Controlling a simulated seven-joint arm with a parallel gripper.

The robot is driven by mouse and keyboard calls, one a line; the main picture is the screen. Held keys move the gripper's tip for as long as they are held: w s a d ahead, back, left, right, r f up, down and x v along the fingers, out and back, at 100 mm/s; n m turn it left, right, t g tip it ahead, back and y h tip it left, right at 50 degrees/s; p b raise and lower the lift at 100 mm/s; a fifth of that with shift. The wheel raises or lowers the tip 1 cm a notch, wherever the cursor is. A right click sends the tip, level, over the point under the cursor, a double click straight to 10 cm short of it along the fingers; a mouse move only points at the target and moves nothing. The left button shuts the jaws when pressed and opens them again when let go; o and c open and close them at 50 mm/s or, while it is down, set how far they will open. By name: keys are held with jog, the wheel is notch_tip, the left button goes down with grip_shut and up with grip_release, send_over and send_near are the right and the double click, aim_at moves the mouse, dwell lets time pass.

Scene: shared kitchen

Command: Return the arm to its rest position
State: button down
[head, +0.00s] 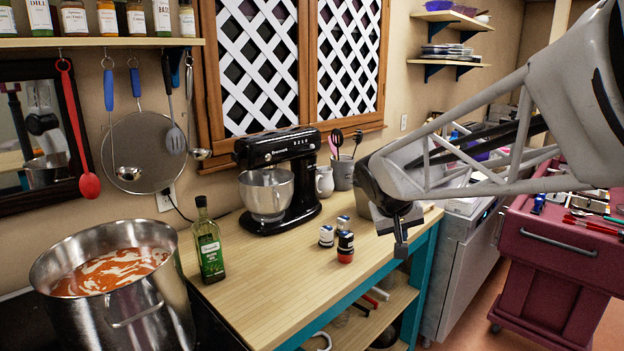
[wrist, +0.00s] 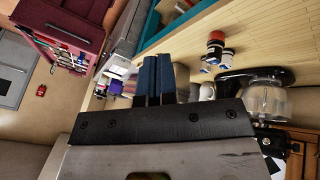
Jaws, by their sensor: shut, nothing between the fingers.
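My arm reaches in from the right in the head view. My gripper (head: 401,246) hangs in the air near the front right corner of the wooden worktop (head: 262,310), pointing down. In the wrist view my gripper (wrist: 156,60) shows its two dark fingers side by side and closed, with nothing held between them. Several small jars with dark lids (head: 345,247) stand on the worktop to the left of the gripper, apart from it. They also show in the wrist view (wrist: 214,52).
A black stand mixer (head: 300,190), a green bottle (head: 208,240) and a utensil crock (head: 342,173) stand on the worktop. A large steel pot (head: 130,315) of red soup is at the left. A dark red cart (head: 560,255) is at the right. The worktop's front stretch is bare.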

jog(key=s+f+g+y, duration=0.1)
jog(key=s+f, duration=0.1)
jog(key=s, duration=1.2)
jog(key=s+f+y, duration=0.2)
jog(key=s+f, duration=0.1)
jog(key=s, duration=1.1)
jog(key=shift+s+f+m+g+y, duration=0.2)
jog(key=shift+f+m+g+y, duration=0.1)
jog(key=shift+g, duration=0.1)
